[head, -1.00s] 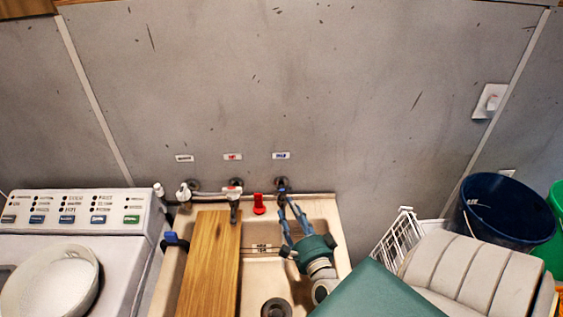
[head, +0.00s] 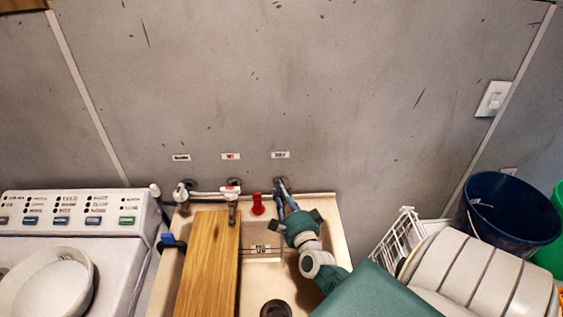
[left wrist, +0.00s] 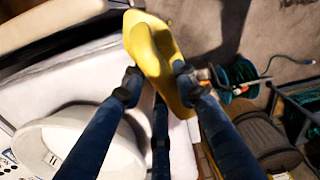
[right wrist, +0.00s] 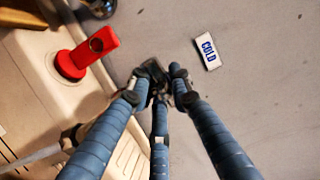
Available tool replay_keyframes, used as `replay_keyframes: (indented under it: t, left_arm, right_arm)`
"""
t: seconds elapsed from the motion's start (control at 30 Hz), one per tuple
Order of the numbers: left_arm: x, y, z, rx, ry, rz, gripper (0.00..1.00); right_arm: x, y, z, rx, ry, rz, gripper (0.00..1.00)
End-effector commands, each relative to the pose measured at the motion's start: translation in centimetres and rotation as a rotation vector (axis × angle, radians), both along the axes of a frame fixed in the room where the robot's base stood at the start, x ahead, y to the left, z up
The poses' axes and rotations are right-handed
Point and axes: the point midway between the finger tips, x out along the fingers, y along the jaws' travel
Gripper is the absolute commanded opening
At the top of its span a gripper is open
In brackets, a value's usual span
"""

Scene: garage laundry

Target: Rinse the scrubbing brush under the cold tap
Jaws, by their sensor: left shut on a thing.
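The cold tap (head: 281,184) is on the wall at the sink's back right, under a small label (head: 281,155) that reads COLD in the right wrist view (right wrist: 207,52). My right gripper (head: 281,194) reaches up to this tap. In the right wrist view its fingertips are apart, around or beside a dark part of the tap (right wrist: 153,70); contact is unclear. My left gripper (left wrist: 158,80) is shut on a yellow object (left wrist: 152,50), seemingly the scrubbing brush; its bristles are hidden. The left gripper is outside the head view.
A wooden board (head: 208,265) lies across the left of the sink (head: 332,230). A red object (head: 257,204) stands on its back ledge. A washing machine with a white basin (head: 48,285) is left. A white rack (head: 400,235) and blue bucket (head: 508,215) are right.

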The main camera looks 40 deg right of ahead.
Motion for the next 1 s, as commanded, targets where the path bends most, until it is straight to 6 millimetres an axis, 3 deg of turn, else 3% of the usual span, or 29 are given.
replay_keyframes:
  t: [0.27, 0.73, 1.0]
  left_arm:
    - [0.03, 0.0, 0.28, 0.0, -0.001, 0.0, 0.05]
    - [0.01, 0.01, 0.76, 0.0, 0.0, 0.0, 0.05]
    - [0.02, -0.01, 0.77, 0.0, -0.001, 0.0, 0.05]
  right_arm:
    - [-0.02, 0.13, -0.09, 0.006, 0.001, -0.021, 0.0]
    - [-0.06, 0.19, -0.31, 0.007, 0.003, -0.294, 0.0]
    - [-0.1, 0.22, -0.4, 0.003, 0.007, -0.313, 0.0]
